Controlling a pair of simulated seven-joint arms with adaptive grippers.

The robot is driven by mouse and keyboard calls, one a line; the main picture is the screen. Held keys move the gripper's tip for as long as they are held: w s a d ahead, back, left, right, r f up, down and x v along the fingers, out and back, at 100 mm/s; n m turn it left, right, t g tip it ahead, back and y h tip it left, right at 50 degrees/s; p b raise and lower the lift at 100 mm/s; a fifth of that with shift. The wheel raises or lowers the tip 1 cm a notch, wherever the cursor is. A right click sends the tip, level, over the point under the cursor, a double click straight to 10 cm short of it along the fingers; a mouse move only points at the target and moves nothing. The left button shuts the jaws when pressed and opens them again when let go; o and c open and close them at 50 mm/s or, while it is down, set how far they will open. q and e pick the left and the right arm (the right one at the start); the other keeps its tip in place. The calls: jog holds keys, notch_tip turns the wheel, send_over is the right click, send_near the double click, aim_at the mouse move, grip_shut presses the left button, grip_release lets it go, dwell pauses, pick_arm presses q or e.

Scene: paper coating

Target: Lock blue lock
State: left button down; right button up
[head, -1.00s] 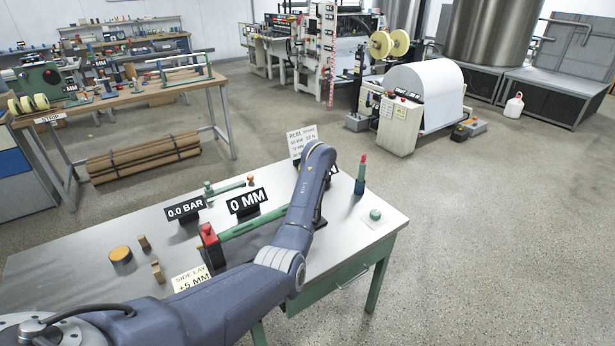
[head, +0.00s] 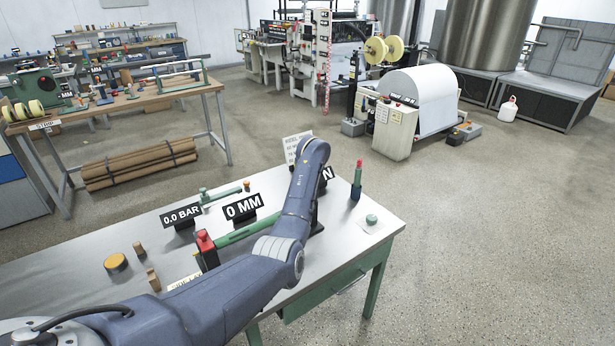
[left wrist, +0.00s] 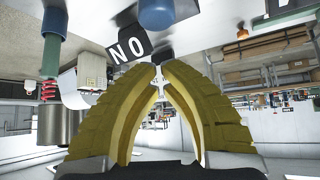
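A blue cylinder (left wrist: 170,12), which looks like the blue lock, hangs at the top of the left wrist view, where the table appears upside down. Beside it is a black sign reading "0 N" (left wrist: 127,46). My left gripper (left wrist: 159,72) has yellow fingers with a narrow gap between the tips and nothing visible between them. The tips appear below the blue cylinder in that picture, apart from it. In the head view my left arm hides the gripper and the lock; only the edge of the "N" sign (head: 327,175) shows. My right gripper is not in view.
On the table (head: 80,250) are a green bar with a red block (head: 205,241), a "0 MM" sign (head: 241,207), a "0.0 BAR" sign (head: 181,214) and an orange-topped disc (head: 116,263). A red-topped post (head: 356,180) and a green button (head: 371,219) stand right of my arm.

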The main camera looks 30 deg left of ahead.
pick_arm(q)
jog(key=shift+v, duration=4.15)
